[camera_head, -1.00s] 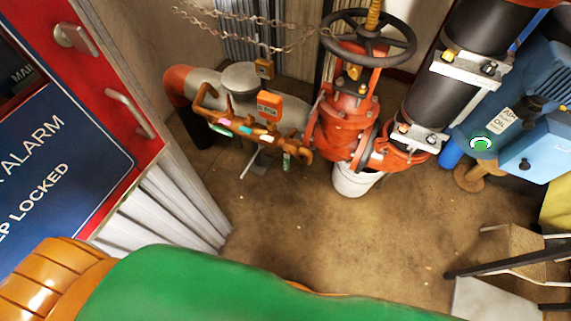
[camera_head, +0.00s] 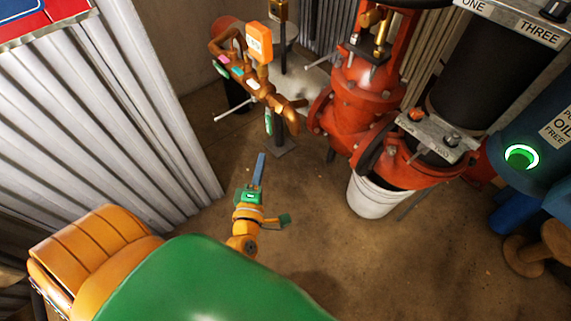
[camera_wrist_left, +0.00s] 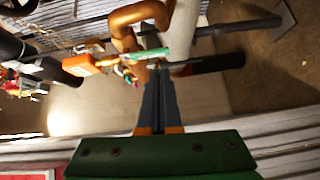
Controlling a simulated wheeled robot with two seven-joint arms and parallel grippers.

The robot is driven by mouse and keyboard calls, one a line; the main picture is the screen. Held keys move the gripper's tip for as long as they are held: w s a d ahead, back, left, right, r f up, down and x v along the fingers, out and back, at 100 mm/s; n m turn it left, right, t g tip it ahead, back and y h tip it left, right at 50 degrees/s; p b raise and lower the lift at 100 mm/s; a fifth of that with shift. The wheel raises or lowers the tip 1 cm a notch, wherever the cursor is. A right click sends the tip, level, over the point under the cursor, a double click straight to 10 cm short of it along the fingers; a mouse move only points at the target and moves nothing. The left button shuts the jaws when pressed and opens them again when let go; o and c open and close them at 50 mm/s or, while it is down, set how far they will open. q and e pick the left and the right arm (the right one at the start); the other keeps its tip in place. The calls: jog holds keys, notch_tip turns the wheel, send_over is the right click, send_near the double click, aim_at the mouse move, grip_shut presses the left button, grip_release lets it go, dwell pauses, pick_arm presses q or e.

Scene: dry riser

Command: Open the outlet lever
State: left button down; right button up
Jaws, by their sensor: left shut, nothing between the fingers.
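A copper-coloured pipe assembly (camera_head: 235,75) with coloured tags stands at the upper left of centre in the head view. A thin pale rod (camera_head: 232,110) sticks out from it to the left, and a green tag or handle (camera_head: 268,122) hangs at its lower right end. I cannot tell which part is the outlet lever. My left gripper (camera_head: 261,157) is shut and empty, below and apart from the assembly. In the left wrist view its fingers (camera_wrist_left: 157,75) point toward the copper pipe (camera_wrist_left: 140,15) and a green piece (camera_wrist_left: 150,53). My right gripper is not in view.
A red valve body (camera_head: 365,105) stands right of the assembly, above a white bucket (camera_head: 378,198). A corrugated metal panel (camera_head: 110,115) rises on the left. Bare floor (camera_head: 310,215) lies between. A blue machine (camera_head: 540,95) stands at the far right.

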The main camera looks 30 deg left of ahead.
aim_at(267, 128)
pick_arm(q)
jog(key=shift+n+y, duration=0.3)
jog(key=shift+n, duration=0.3)
jog(key=b+x, duration=0.1)
jog(key=x, duration=0.5)
jog(key=b+x, duration=0.1)
jog(key=x, duration=0.2)
jog(key=shift+w+d+r+b, duration=0.1)
jog(key=shift+w+d+b, duration=0.05)
jog(key=shift+w+b, duration=0.25)
jog(key=shift+w+a+r, duration=0.1)
jog(key=shift+w+a, duration=0.05)
jog(key=shift+a, duration=0.2)
jog(key=w+a+r+p, duration=0.2)
jog(key=a+r+p, duration=0.1)
jog(key=a+r, duration=0.1)
jog(key=s+a, duration=0.2)
jog(key=s, duration=0.4)
jog(key=shift+a+f, duration=0.25)
jog(key=shift+f, duration=0.2)
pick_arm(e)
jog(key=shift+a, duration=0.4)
